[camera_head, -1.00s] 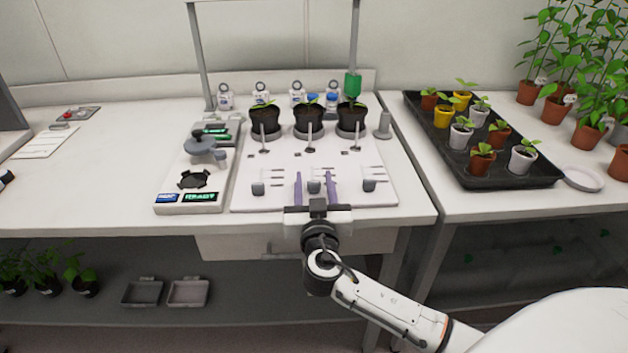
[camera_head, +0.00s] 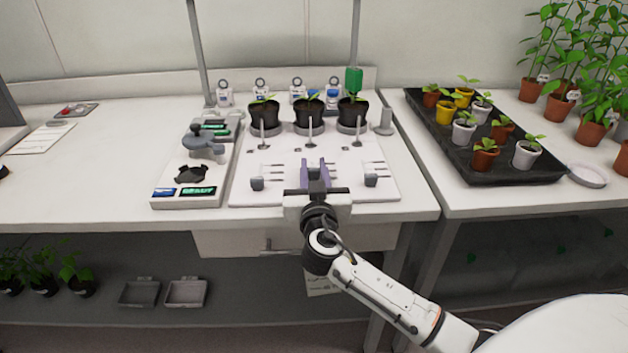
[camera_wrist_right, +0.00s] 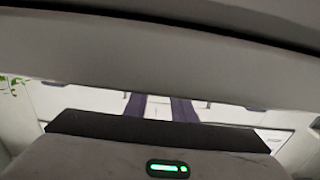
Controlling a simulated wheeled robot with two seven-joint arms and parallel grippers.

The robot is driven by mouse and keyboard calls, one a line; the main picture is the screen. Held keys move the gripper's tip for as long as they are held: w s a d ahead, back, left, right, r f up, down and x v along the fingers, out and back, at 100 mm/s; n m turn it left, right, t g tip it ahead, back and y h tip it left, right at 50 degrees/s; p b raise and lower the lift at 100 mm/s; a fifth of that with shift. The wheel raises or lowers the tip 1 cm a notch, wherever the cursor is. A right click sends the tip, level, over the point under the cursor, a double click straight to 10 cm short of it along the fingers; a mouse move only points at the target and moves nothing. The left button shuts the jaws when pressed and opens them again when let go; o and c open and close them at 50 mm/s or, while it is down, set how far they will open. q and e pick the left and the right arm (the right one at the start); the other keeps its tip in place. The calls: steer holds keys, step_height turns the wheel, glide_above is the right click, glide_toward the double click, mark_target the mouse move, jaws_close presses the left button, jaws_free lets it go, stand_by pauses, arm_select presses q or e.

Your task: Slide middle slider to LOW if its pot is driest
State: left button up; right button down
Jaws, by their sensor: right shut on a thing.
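Three dark pots with seedlings stand in a row at the back of the white slider panel (camera_head: 345,191): a left pot (camera_head: 264,111), a middle pot (camera_head: 309,109) and a right pot (camera_head: 352,110). A grey left slider (camera_head: 257,183) and a grey right slider (camera_head: 371,180) sit near the panel's front. My right gripper (camera_head: 315,170) is shut on the middle slider (camera_head: 314,172), with a purple finger on each side of it. In the right wrist view the purple fingers (camera_wrist_right: 161,107) show partly, and the slider cannot be made out. My left gripper is not in view.
A grey device with a small display (camera_head: 198,191) stands left of the panel. A black tray (camera_head: 535,179) of potted seedlings is on the right bench. Bottles (camera_head: 225,97) stand behind the pots. The left bench top is mostly clear.

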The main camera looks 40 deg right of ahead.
steer(key=c, duration=1.5)
jaws_free()
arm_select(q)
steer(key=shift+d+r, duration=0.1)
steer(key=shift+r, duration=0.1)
arm_select(e)
steer(key=shift+s+a, duration=0.25)
steer(key=shift+s, duration=0.1)
steer(key=b+v, duration=0.1)
steer(key=v, duration=0.7)
steer(key=shift+s+f, duration=0.1)
steer(key=shift+s, duration=0.15)
steer(key=shift+s+a, duration=0.25)
steer(key=shift+s, duration=0.15)
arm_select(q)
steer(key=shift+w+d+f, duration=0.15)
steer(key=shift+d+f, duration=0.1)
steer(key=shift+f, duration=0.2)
